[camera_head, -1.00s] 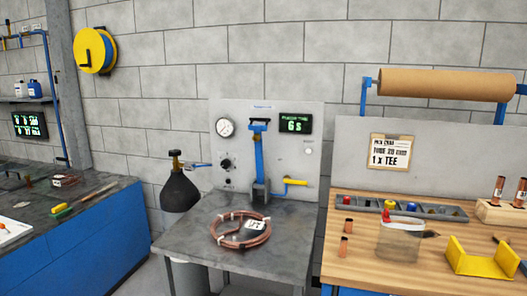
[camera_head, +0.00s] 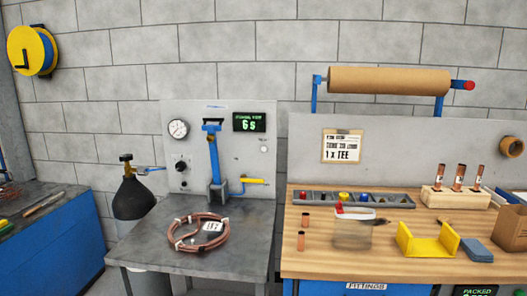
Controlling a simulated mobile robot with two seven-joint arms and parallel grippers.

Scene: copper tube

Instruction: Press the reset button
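A grey panel (camera_head: 240,115) stands at the back of the metal table. It carries a small pale round button (camera_head: 264,149) below a green-lit display (camera_head: 249,122) that reads "6 s". No label on this button is legible, so I cannot tell if it is the reset button. The panel also has a round gauge (camera_head: 178,128), a dark knob (camera_head: 181,166), a blue upright lever mechanism (camera_head: 214,158) and a yellow handle (camera_head: 254,181). Neither of my grippers is in view.
A copper tube coil (camera_head: 184,237) with a tag lies on the metal table (camera_head: 150,255). A dark gas cylinder (camera_head: 133,199) stands left of it. The wooden bench (camera_head: 380,262) on the right holds a fittings tray, a clear bag, a yellow bracket (camera_head: 427,245) and copper pieces.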

